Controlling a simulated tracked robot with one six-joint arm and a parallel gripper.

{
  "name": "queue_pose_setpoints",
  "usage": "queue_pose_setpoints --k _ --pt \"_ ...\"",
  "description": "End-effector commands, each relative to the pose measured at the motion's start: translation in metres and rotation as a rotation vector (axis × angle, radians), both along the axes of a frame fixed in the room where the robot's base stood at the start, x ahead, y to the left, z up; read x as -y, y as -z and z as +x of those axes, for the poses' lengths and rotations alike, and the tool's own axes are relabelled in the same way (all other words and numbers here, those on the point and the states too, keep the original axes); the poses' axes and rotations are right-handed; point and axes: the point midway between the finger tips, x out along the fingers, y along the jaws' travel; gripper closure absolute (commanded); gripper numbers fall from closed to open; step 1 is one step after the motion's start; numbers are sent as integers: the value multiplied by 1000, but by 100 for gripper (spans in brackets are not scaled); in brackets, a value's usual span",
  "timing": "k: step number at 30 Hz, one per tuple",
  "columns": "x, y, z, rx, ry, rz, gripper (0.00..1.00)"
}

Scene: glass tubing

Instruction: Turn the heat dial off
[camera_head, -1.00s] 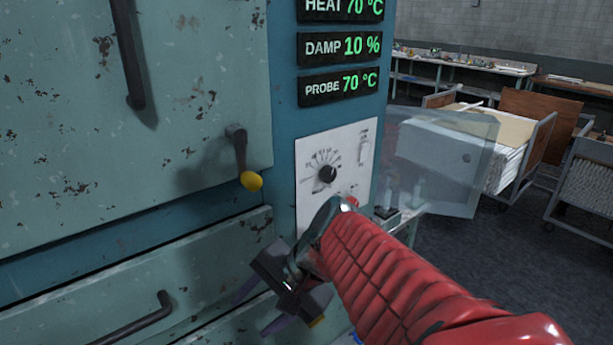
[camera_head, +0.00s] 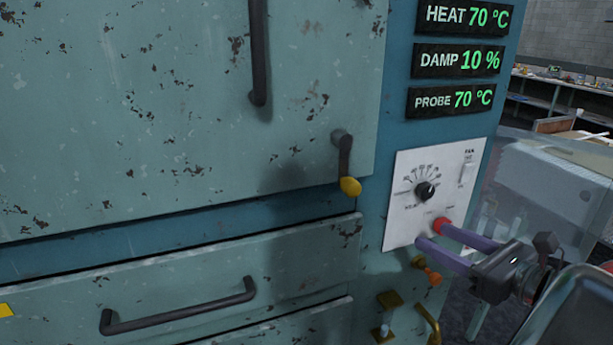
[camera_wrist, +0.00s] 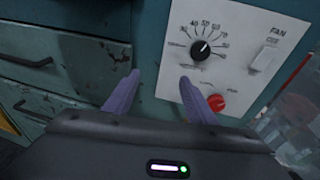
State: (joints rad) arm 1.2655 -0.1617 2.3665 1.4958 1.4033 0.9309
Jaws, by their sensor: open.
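The heat dial (camera_head: 425,191) is a round black knob on a white panel (camera_head: 403,217). In the wrist view the dial (camera_wrist: 200,50) has a numbered scale around its upper side, and its pale pointer mark leans up and right. My gripper (camera_head: 430,232) has two purple fingers, spread apart with nothing between them. It reaches in from the lower right, below the dial. In the wrist view the gripper (camera_wrist: 160,76) points at the panel's lower left, with the dial above and right of the fingertips. I cannot tell whether a fingertip touches the panel.
A red button (camera_wrist: 216,102) sits below the dial, close to one finger. A fan switch (camera_wrist: 264,58) is right of the dial. The heat display (camera_head: 467,16) reads 70 °C. A yellow-tipped door handle (camera_head: 345,165) juts out left of the panel. Orange and brass fittings (camera_head: 427,272) lie below.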

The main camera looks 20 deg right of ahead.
Motion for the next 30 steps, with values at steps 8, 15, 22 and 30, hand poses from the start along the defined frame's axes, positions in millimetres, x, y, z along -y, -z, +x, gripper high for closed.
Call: queue_pose_setpoints --k 8,15,22,30 --pt "59 -24 -36 125 184 178 49" --pt "64 -27 -40 139 196 193 49" --pt "63 -27 -38 138 196 191 49" --pt "63 -27 -22 137 194 190 49"
